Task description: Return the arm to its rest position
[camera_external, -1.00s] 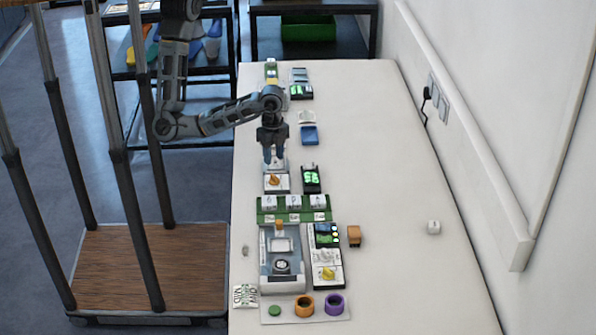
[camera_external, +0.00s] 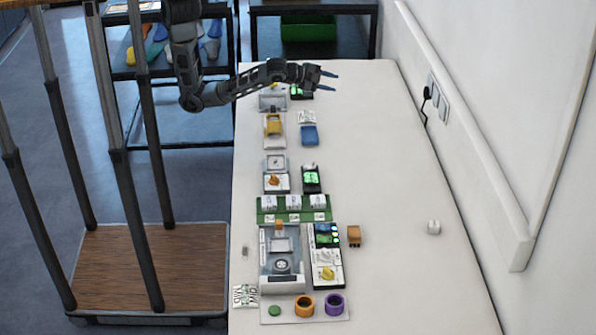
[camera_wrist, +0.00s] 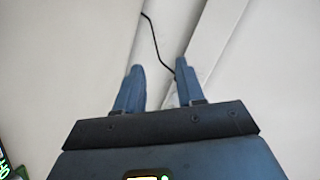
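My arm reaches from the upper left over the far part of the white table (camera_external: 385,200). My gripper (camera_external: 336,81) is raised above the table and points to the right, toward the wall. Its two fingers are apart with nothing between them. In the wrist view my gripper (camera_wrist: 158,82) also shows two separated blue fingers, with the table, the wall edge and a black cable beyond them.
A row of small devices stands along the table's left side, including a grey machine (camera_external: 282,262), a green rack (camera_external: 292,210) and a blue tray (camera_external: 309,135). The table's right side is mostly clear.

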